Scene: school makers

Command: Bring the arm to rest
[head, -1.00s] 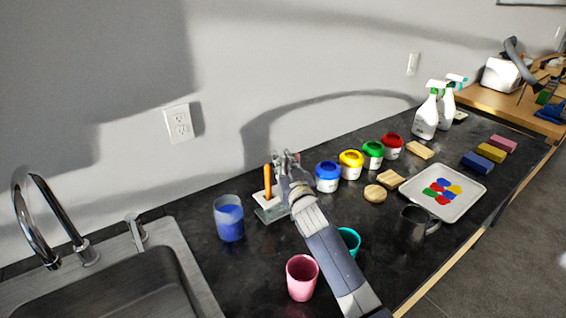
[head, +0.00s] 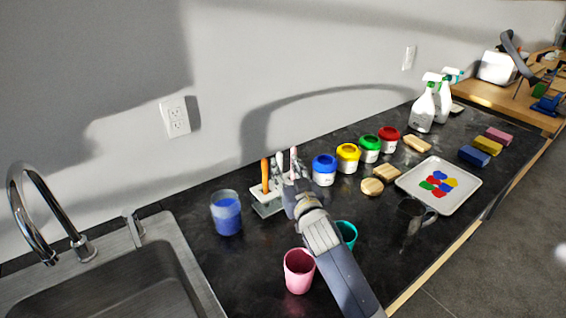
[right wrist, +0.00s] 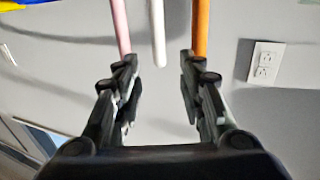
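My right gripper (head: 296,188) is in front of the brush holder (head: 268,208), at its right side, and hides part of it. It also shows in the right wrist view (right wrist: 158,78), with its two fingers apart and nothing between the tips. An orange brush (head: 265,172), a white brush (head: 279,162) and a pink brush (head: 293,158) stand upright at the holder. In the right wrist view the pink brush (right wrist: 121,25), white brush (right wrist: 158,35) and orange brush (right wrist: 200,28) show beyond the fingers. My left gripper is not in view.
A blue cup (head: 227,214) stands left of the holder. A pink cup (head: 298,272) and a teal cup (head: 347,234) stand beside my right forearm. A sink (head: 188,246) is at left.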

